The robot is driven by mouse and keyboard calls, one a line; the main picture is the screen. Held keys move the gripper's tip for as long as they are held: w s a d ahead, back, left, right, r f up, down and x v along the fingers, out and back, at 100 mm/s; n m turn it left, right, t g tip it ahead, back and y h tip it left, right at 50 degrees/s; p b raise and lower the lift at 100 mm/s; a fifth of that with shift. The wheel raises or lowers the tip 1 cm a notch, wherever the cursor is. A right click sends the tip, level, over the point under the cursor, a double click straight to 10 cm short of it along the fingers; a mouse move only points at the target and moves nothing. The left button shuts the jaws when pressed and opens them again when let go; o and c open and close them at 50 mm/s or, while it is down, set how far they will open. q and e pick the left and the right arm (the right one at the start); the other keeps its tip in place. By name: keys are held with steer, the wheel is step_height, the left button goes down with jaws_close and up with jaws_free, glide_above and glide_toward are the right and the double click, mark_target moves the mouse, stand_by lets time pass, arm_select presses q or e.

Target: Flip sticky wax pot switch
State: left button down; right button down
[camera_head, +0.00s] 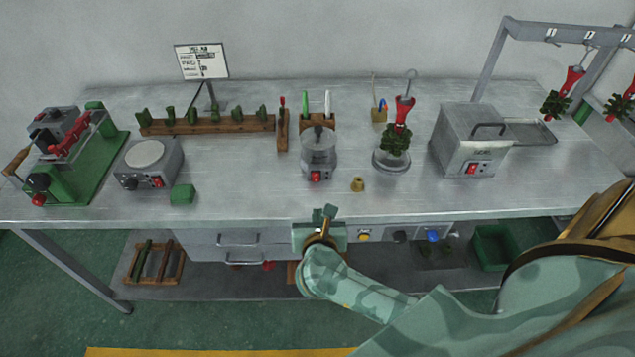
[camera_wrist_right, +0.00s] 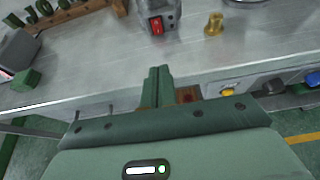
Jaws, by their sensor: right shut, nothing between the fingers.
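The sticky wax pot (camera_head: 318,150) is a small round grey pot with a dark top, standing near the middle of the bench. Its red switch (camera_head: 317,176) is on the front face, low down. In the right wrist view the red switch (camera_wrist_right: 157,25) shows at the top, above the fingers. My right gripper (camera_head: 328,213) is at the bench's front edge, in front of and below the pot, apart from it. Its fingers (camera_wrist_right: 157,85) are shut together with nothing between them. My left gripper is not in view.
A brass piece (camera_head: 358,184) sits right of the pot. A hot plate (camera_head: 150,163) and green block (camera_head: 182,194) stand left. A metal box (camera_head: 468,138) with another red switch stands right. The bench front (camera_head: 250,208) is mostly clear before the pot.

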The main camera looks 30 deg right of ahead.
mark_target(316, 181)
steer(key=shift+w+f, duration=0.1)
steer(key=b+x, duration=0.1)
steer(key=x, duration=0.3)
steer(key=b+x, duration=0.1)
steer(key=x, duration=0.7)
steer(key=shift+w+d+r+b, duration=0.2)
steer(key=shift+w+d+b, duration=0.2)
steer(key=shift+w+d, duration=0.25)
steer(key=shift+w, duration=0.2)
steer(key=shift+w+f+b, duration=0.1)
steer(key=shift+f+b, duration=0.35)
steer(key=shift+b, duration=0.5)
steer(key=shift+r+p, duration=0.3)
steer(key=shift+r, duration=0.15)
